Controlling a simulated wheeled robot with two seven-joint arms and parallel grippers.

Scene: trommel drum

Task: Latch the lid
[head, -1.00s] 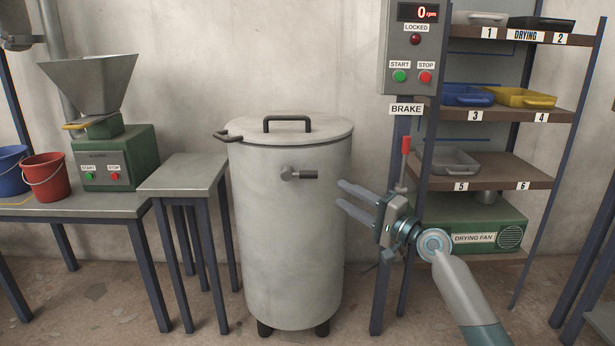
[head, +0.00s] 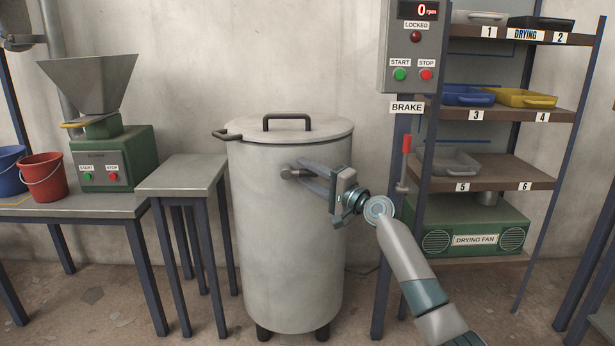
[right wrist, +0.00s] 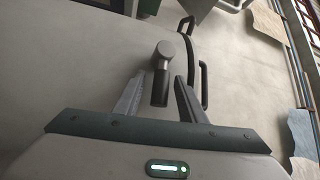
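The grey drum (head: 285,245) stands upright on short dark feet. Its round lid (head: 325,128) lies flat on top, with a dark bar handle and a dark piece jutting from the left rim. The latch (head: 288,173) is on the drum's upper front: a round grey pivot with a short dark handle pointing right, now mostly hidden by my fingers. My right gripper (head: 305,173) reaches it from the right. In the right wrist view the dark latch handle (right wrist: 160,86) lies between the open fingers, with gaps visible at both sides. My left gripper is not seen.
A small bare table (head: 182,175) stands left of the drum. Further left are a green hopper machine (head: 115,160) and a red bucket (head: 43,177). At right are the control box (head: 411,50), the red-handled brake lever (head: 406,148) and the drying shelf (head: 500,113).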

